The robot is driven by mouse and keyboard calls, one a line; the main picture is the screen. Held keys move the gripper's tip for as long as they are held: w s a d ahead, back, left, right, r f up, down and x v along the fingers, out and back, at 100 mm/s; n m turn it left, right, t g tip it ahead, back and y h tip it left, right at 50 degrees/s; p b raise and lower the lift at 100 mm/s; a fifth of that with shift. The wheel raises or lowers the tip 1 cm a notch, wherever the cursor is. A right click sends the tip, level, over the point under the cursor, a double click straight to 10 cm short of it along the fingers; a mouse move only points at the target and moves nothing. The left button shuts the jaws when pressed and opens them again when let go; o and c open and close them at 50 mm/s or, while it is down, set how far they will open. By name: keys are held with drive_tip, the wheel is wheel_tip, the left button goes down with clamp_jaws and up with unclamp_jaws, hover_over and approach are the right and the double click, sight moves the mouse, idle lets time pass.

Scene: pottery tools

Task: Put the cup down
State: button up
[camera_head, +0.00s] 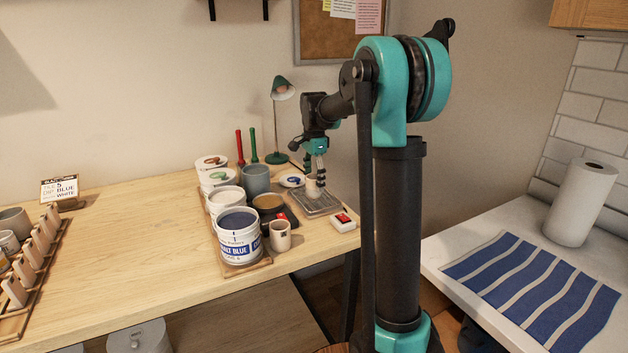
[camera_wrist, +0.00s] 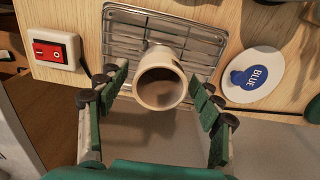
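The cup (camera_wrist: 161,87) is small and pale, with its round mouth facing the wrist camera. It appears to stand on the metal rack (camera_wrist: 200,42) at the table's right end. In the head view the cup (camera_head: 313,184) is small and partly hidden by the fingers. My gripper (camera_wrist: 160,78) has one finger on each side of the cup, and narrow gaps show between the pads and its wall. In the head view my gripper (camera_head: 314,170) points down at the rack (camera_head: 326,204).
A box with a red switch (camera_wrist: 52,50) sits left of the rack, and a disc marked BLUE (camera_wrist: 252,76) lies to its right. In the head view a tan cup (camera_head: 280,236), a cobalt blue tub (camera_head: 238,240) and a lamp (camera_head: 278,120) stand nearby. The table edge is close.

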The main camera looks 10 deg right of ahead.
wheel_tip(320, 180, up, 12)
drive_tip(key=shift+r, duration=0.15)
idle(0.6)
idle(1.9)
